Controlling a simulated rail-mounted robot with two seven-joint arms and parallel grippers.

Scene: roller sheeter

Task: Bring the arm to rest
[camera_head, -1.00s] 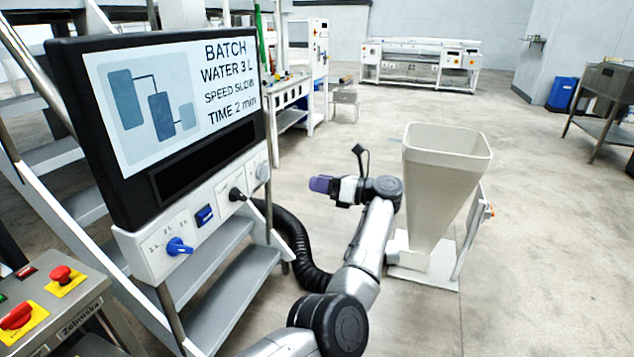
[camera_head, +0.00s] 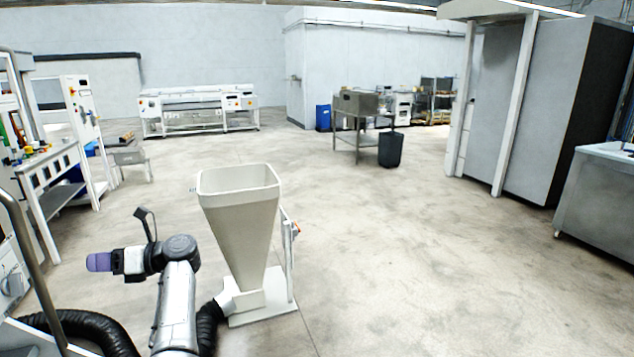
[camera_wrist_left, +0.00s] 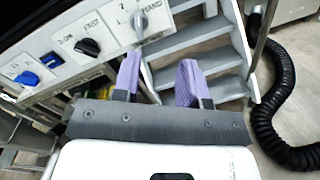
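My left gripper (camera_head: 99,262) is at the lower left of the head view, held out to the left on my grey arm, with purple fingertips. In the left wrist view the two purple fingers (camera_wrist_left: 159,78) stand apart with nothing between them. Ahead of them in that view is the control panel (camera_wrist_left: 62,38), with a blue switch (camera_wrist_left: 51,60), a black knob (camera_wrist_left: 88,47) and a grey knob (camera_wrist_left: 139,22). The fingers look apart from the knobs. My right gripper is in neither view.
A cream hopper (camera_head: 240,215) stands on the floor just right of my left arm. A black corrugated hose (camera_wrist_left: 272,120) runs near grey steps (camera_wrist_left: 200,62). A white workbench (camera_head: 50,165) is at the left.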

